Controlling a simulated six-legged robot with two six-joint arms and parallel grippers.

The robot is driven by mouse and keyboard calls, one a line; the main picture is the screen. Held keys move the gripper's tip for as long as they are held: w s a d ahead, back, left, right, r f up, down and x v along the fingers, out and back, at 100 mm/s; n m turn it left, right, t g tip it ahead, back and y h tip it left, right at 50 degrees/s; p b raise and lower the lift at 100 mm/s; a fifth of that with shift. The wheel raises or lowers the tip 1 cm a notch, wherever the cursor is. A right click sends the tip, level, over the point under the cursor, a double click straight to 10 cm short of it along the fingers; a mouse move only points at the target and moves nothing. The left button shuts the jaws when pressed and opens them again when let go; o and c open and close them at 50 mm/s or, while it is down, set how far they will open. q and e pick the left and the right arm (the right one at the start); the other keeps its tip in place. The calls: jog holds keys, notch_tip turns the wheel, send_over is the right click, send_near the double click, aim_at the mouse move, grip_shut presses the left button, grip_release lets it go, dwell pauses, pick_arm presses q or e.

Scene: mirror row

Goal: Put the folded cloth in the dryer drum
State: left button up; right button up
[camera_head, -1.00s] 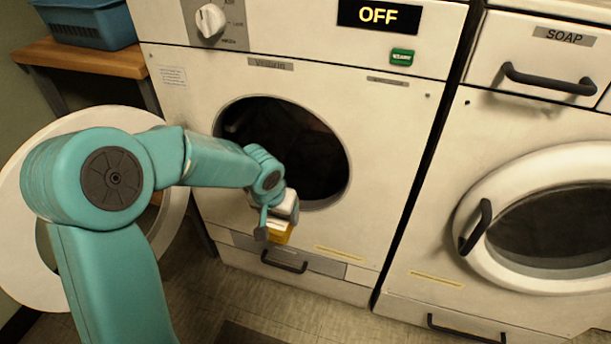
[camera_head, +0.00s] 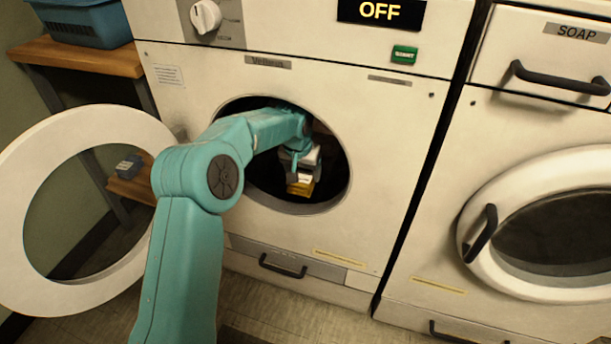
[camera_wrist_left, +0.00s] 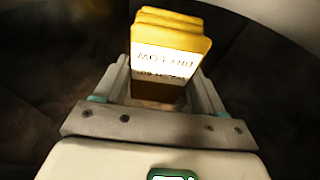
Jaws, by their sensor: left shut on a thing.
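The folded cloth (camera_head: 300,187) is a small yellow bundle with a white label. My left gripper (camera_head: 301,172) is shut on it and holds it inside the round opening of the dryer drum (camera_head: 328,165). In the left wrist view the cloth (camera_wrist_left: 172,40) stands up between the fingers of the gripper (camera_wrist_left: 160,85), with dark drum around it. The pale rim of the drum opening shows at the upper right there. The dryer's round door (camera_head: 45,133) is swung open to the left. My right gripper is not in view.
The dryer's display (camera_head: 379,11) reads OFF, above a green button (camera_head: 404,55). A second machine with a closed round door (camera_head: 480,185) stands at the right. A wooden shelf (camera_head: 85,56) with a blue basket (camera_head: 85,22) is at the back left.

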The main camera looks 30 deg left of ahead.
aim_at(304, 170)
pick_arm(q)
jog(key=shift+w+a, duration=0.2)
jog(key=shift+w, duration=0.65)
notch_tip(304, 170, down, 4)
jog(key=shift+r+b, duration=0.15)
jog(key=shift+b, duration=1.1)
jog(key=shift+r, duration=0.15)
jog(key=o, duration=1.2)
jog(key=shift+c, duration=0.2)
